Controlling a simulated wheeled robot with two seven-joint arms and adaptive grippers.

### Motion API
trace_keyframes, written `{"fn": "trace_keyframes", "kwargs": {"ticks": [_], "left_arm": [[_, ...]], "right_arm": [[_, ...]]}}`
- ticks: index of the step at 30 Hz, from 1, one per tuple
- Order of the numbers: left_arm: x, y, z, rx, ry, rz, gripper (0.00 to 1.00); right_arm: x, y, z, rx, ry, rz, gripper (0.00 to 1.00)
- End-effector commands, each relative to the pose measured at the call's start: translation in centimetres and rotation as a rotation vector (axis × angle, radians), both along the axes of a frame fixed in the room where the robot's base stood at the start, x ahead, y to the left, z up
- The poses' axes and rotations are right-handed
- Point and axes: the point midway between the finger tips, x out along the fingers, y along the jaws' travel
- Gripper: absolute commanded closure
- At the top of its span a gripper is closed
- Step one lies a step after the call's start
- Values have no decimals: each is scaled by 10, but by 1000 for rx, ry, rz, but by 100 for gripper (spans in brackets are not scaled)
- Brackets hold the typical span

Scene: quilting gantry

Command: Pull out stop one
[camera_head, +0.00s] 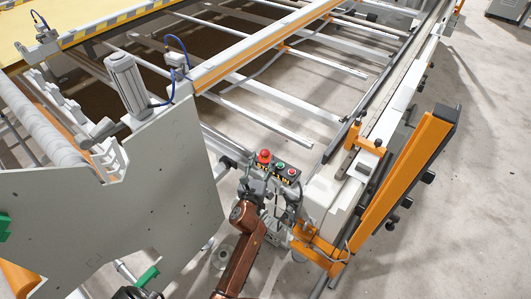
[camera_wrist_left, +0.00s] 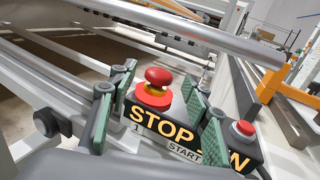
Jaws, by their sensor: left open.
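Stop one is a red mushroom button (camera_head: 264,156) on a small dark control box between the machine's grey side plate and its white end rail. My left gripper (camera_head: 257,182) is open just in front of the box. In the wrist view its green-padded fingers (camera_wrist_left: 157,90) stand apart, left and right of the button. My right gripper is not seen.
A green button (camera_head: 281,166) and a small red button (camera_head: 292,173) sit right of stop one; a START label shows in the wrist view. A grey side plate (camera_head: 130,215) stands close on the left. Bare floor lies beyond.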

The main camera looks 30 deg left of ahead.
Motion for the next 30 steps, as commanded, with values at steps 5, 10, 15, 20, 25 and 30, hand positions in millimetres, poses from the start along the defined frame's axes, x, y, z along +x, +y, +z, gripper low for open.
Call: {"fn": "trace_keyframes", "kwargs": {"ticks": [5,10,15,20,25,30], "left_arm": [[27,6,-2,-2,0,-1,55],[41,10,-2,-2,0,-1,55],[44,11,-1,-3,0,-1,55],[44,11,-1,-3,0,-1,56],[44,11,-1,-3,0,-1,68],[44,11,-1,-4,1,-1,80]], "right_arm": [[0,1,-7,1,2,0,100],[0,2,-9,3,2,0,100],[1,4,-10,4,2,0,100],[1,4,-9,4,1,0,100],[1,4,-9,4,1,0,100],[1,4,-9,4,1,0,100]]}}
